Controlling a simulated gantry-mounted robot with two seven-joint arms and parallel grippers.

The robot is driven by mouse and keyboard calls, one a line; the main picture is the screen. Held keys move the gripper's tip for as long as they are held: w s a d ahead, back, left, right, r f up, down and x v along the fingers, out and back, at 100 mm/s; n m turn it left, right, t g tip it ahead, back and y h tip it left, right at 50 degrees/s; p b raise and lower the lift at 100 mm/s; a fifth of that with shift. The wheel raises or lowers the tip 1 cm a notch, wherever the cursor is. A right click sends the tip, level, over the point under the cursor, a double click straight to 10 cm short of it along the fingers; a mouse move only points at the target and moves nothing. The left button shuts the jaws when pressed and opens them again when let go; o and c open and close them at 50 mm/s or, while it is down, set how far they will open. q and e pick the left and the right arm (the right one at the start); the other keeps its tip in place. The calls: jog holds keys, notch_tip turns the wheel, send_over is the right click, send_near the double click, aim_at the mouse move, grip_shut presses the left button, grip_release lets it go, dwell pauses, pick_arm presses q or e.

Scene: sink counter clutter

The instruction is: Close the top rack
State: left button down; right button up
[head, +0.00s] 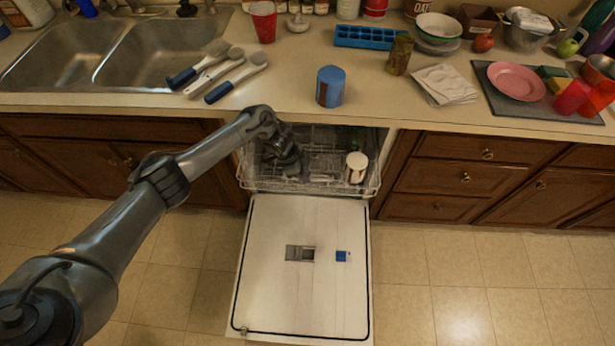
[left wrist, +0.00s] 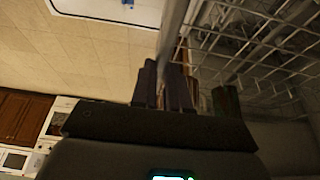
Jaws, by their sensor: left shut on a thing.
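The wire rack (head: 262,184) of the dishwasher is partly out, over the inner end of the open door (head: 300,225). A white mug-like cup (head: 357,166) is in the rack at its right. My left arm reaches in from the left, and its gripper (head: 300,172) is at the rack, behind its front rim. In the left wrist view the fingers (left wrist: 166,85) are shut on the rack's rail (left wrist: 174,32), with the wire grid (left wrist: 260,45) to the right. The exact contact is dark and partly hidden. My right gripper is not in view.
The dishwasher door lies open over the tiled floor. Above, the counter holds a blue can (head: 330,86), brushes (head: 237,78), a red cup (head: 263,22) and a pink plate (head: 516,81). Wooden drawers (head: 440,177) flank the dishwasher. The floor at right is clear.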

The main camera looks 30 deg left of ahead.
pick_arm(q)
jog(key=c, duration=1.1)
grip_release()
jog(key=shift+r, duration=0.1)
jog(key=p+v, duration=0.2)
jog(key=v, duration=0.8)
jog(key=shift+a+r, duration=0.2)
jog(key=shift+r, duration=0.05)
